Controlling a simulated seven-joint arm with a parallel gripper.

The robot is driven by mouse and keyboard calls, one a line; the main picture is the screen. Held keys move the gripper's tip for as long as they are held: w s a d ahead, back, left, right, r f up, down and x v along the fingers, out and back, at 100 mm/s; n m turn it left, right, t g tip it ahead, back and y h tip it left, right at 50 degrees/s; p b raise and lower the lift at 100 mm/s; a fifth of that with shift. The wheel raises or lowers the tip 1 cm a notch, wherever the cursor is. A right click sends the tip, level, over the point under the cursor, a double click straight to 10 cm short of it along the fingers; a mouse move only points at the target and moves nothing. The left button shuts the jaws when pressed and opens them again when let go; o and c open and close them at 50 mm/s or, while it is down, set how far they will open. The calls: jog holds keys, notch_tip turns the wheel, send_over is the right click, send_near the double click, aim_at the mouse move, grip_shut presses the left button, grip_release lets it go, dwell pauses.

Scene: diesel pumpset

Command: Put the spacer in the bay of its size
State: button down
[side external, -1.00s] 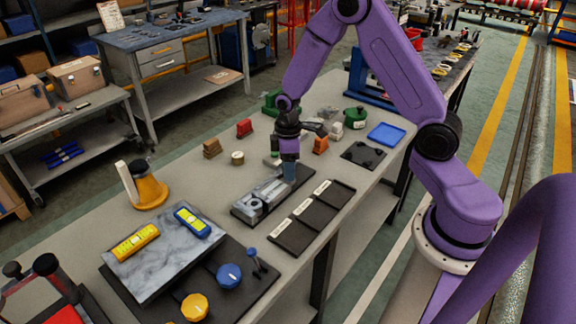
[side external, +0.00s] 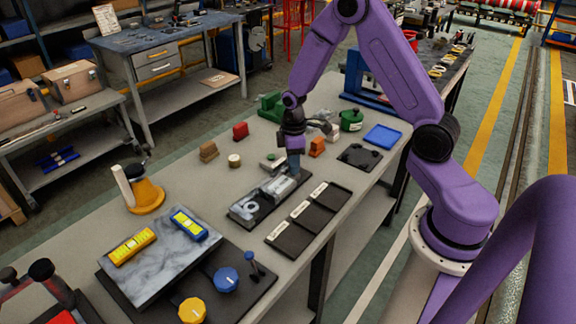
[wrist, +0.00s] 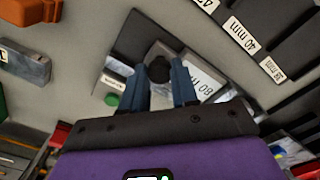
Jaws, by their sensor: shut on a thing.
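My gripper (side external: 294,172) points down over the far end of a dark tray (side external: 240,222). In the wrist view its two blue-grey fingers (wrist: 163,85) are closed on a grey spacer (wrist: 162,48) with a dark round spot, mostly hidden by the fingers. A white face marked 80 (wrist: 204,84) shows against the right finger; I cannot tell if it belongs to the same piece. A grey piece with a ring (side external: 243,208) lies in the near end of the tray. A black rack of three bays (side external: 310,218) with white labels stands beside it; the wrist view shows labels like 40 mm (wrist: 242,38).
An orange block (side external: 317,147), a blue tray (side external: 382,136) and a dark plate (side external: 360,156) stand beyond the gripper. The bench between tray and orange block is mostly clear.

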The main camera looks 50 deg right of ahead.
jog(key=c, duration=0.8)
grip_release()
jog(key=shift+c, duration=0.2)
jog(key=shift+r, duration=0.15)
notch_tip(320, 180, up, 17)
jog(key=shift+r, duration=0.1)
jog(key=s+a+n, duration=0.1)
jog(key=s+a, duration=0.5)
jog(key=a, duration=0.2)
jog(key=s+a+n, duration=0.1)
jog(key=s+a, duration=0.1)
jog(key=s, duration=0.9)
jog(key=s+a+n, duration=0.1)
jog(key=s+a, duration=0.1)
jog(key=s, duration=0.8)
jog(key=shift+s+a+n, duration=0.3)
jog(key=shift+s+a, duration=0.05)
jog(key=shift+a, duration=0.05)
